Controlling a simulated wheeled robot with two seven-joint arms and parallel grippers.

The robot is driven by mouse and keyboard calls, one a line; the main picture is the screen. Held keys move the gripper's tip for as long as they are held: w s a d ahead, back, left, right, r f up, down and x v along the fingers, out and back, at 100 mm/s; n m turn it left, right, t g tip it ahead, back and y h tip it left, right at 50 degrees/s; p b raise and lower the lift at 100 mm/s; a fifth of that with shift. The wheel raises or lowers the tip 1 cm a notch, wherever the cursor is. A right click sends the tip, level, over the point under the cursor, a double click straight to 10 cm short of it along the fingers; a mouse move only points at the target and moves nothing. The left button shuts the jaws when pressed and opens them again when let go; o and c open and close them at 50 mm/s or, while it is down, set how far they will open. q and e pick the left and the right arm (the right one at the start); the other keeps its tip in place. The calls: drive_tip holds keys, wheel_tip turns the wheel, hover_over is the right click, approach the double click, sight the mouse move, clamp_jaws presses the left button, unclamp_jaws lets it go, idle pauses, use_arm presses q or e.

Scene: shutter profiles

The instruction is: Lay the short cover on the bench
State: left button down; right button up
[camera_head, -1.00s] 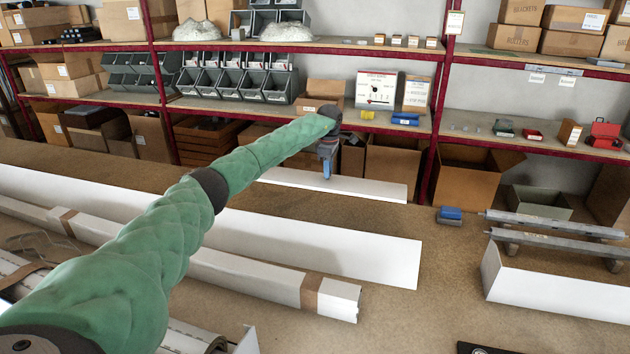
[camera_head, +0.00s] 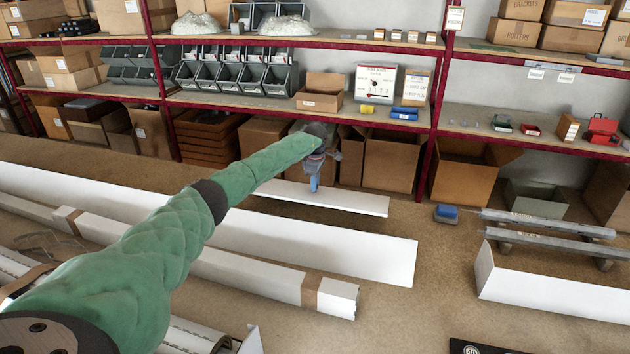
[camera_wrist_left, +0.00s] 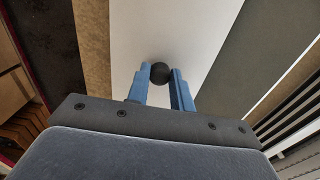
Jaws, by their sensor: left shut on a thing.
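The short cover (camera_head: 335,199) is a flat white panel at the back of the brown bench (camera_head: 405,310), left of the picture's middle right. My left gripper (camera_head: 314,184) comes down on it from above. In the left wrist view the blue fingers (camera_wrist_left: 160,88) are shut on a dark round knob (camera_wrist_left: 159,72) on the white cover (camera_wrist_left: 185,35). How far the cover is above the bench is hard to tell. My right gripper is not in view.
A long white panel (camera_head: 340,255) and a taped white profile bundle (camera_head: 230,273) lie in front. At right are a white piece (camera_head: 550,294), grey metal rails (camera_head: 550,225) and a blue block (camera_head: 446,212). Red-framed shelves (camera_head: 300,110) stand behind. Bare bench lies front right of the middle.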

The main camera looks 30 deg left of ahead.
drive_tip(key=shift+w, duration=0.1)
use_arm(q)
drive_tip(key=c, duration=1.2)
unclamp_jaws()
drive_tip(key=shift+c, duration=0.2)
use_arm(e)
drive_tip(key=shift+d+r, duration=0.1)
use_arm(q)
wheel_tip(320, 180, up, 5)
drive_tip(key=b, duration=0.3)
wheel_tip(320, 180, up, 7)
drive_tip(key=b, duration=0.3)
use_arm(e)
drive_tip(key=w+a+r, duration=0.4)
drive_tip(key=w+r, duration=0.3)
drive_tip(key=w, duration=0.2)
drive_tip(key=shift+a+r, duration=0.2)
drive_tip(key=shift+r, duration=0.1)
